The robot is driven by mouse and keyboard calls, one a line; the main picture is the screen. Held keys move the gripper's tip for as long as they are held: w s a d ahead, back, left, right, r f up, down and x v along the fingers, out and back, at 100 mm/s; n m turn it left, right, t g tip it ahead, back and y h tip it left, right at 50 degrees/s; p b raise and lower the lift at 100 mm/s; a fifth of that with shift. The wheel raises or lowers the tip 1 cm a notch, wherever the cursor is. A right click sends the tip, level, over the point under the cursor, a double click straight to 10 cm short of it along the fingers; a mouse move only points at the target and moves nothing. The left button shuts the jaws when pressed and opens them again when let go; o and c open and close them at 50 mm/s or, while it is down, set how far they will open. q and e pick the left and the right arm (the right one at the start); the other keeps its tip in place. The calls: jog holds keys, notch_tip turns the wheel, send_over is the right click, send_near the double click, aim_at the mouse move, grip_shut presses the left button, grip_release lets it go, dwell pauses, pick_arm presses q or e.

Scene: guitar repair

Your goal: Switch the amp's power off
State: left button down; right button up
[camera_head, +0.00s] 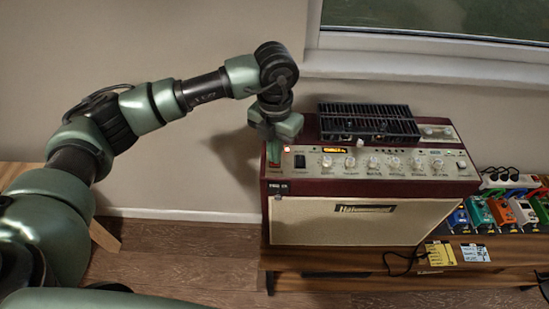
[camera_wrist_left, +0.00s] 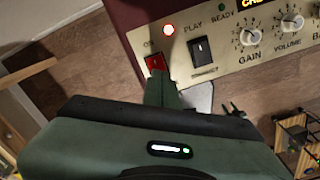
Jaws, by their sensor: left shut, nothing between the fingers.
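The amp (camera_head: 364,220) is a dark red box with a cream control panel and a cream grille, standing on a wooden bench. My left gripper (camera_head: 273,152) is shut and empty, pointing down at the left end of the panel. In the left wrist view its fingertips (camera_wrist_left: 157,76) are at the lower edge of a red rocker switch (camera_wrist_left: 154,62); I cannot tell whether they touch it. My right gripper is not in view.
A black slatted grille (camera_head: 368,121) lies on top of the amp. A row of knobs (camera_head: 375,162) runs along the panel. Several coloured pedals (camera_head: 503,212) stand to the right. The wall is close behind, and wood floor (camera_head: 180,259) is clear to the left.

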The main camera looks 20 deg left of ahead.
pick_arm(q)
jog(key=shift+s+f+b, duration=0.1)
jog(key=shift+f+b, duration=0.3)
jog(key=shift+f, duration=0.1)
jog(key=shift+r+p, duration=0.5)
jog(key=shift+r, duration=0.3)
jog(key=shift+r+p, duration=1.15)
jog(key=shift+r, duration=1.6)
